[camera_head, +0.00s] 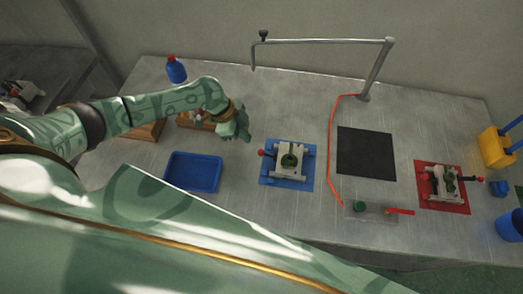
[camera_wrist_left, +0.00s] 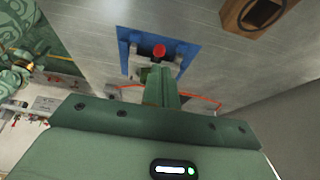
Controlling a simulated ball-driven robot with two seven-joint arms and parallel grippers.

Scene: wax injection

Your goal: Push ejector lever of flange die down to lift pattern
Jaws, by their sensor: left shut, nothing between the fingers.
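A pale die (camera_head: 301,155) with a green round pattern on top sits on a blue mat (camera_head: 272,180) mid-table. A red-knobbed lever (camera_head: 262,153) sticks out on its left side; in the left wrist view the red knob (camera_wrist_left: 159,50) is just beyond my fingers. A second pale die (camera_head: 434,190) with a green pattern sits on a red mat (camera_head: 455,206) at the right. I cannot tell by shape which is the flange die. My left gripper (camera_head: 243,134) is shut and empty, above the table left of the blue mat, apart from the lever. My right gripper is out of view.
A blue tray (camera_head: 193,186) stands left of the blue mat, and wooden blocks (camera_head: 148,131) and a blue bottle (camera_head: 176,69) are behind it. A black mat (camera_head: 366,153), an orange cable (camera_head: 331,150) and a metal post (camera_head: 377,68) are right of it.

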